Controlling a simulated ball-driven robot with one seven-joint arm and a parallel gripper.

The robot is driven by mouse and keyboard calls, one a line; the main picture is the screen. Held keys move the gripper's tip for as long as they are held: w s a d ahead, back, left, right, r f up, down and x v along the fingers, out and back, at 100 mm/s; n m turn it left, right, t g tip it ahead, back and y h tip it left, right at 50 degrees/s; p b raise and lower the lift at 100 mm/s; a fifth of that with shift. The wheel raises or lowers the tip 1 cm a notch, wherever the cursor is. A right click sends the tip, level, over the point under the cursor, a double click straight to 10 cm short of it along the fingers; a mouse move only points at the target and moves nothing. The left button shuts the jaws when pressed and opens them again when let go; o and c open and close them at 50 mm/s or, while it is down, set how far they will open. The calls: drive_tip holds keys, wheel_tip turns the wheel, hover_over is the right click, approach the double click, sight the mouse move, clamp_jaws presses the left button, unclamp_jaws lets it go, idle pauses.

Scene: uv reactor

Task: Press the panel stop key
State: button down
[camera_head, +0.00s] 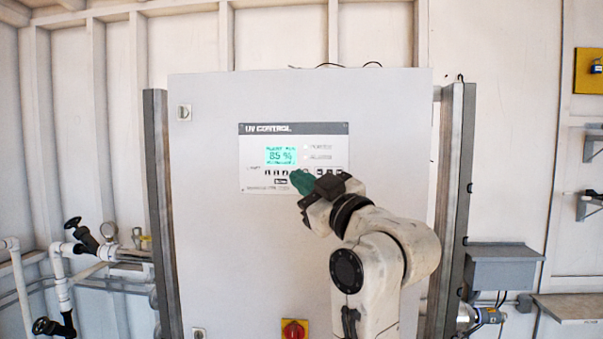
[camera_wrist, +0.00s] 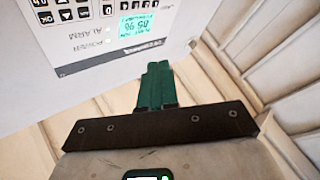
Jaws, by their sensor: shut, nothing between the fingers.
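The UV control panel (camera_head: 252,156) is on the front of a large grey cabinet, with a lit green display (camera_head: 281,155) reading 85 % and a row of small keys (camera_head: 276,172) below it. My gripper (camera_head: 299,180) has green fingers, closed together and empty, in front of the lower right part of the panel and hiding some of it. In the wrist view the fingers (camera_wrist: 157,76) point toward the cabinet face, and the panel appears upside down with several dark keys (camera_wrist: 65,14) at the upper left. I cannot tell which key is stop, or whether the fingertips touch the panel.
The cabinet door (camera_head: 230,250) is flat and clear around the panel. A red rotary switch (camera_head: 294,330) on a yellow plate sits low on it. Pipes and valves (camera_head: 85,238) stand at left. A grey box (camera_head: 500,268) is at right.

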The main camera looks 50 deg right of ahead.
drive_tip(key=w+d, duration=0.5)
drive_tip(key=d, duration=0.2)
drive_tip(key=shift+w+b, duration=0.2)
drive_tip(key=shift+b, duration=0.15)
idle(2.2)
drive_tip(key=shift+w+d, duration=0.25)
drive_tip(key=shift+d, duration=0.05)
drive_tip(key=shift+w+d, duration=0.15)
drive_tip(key=shift+d, duration=0.05)
idle(0.6)
drive_tip(key=shift+a, duration=0.15)
drive_tip(key=shift+s+a, duration=0.4)
drive_tip(key=shift+s+a, duration=0.8)
drive_tip(key=shift+a, duration=0.2)
drive_tip(key=shift+s+a, duration=0.75)
drive_tip(key=shift+a, duration=0.2)
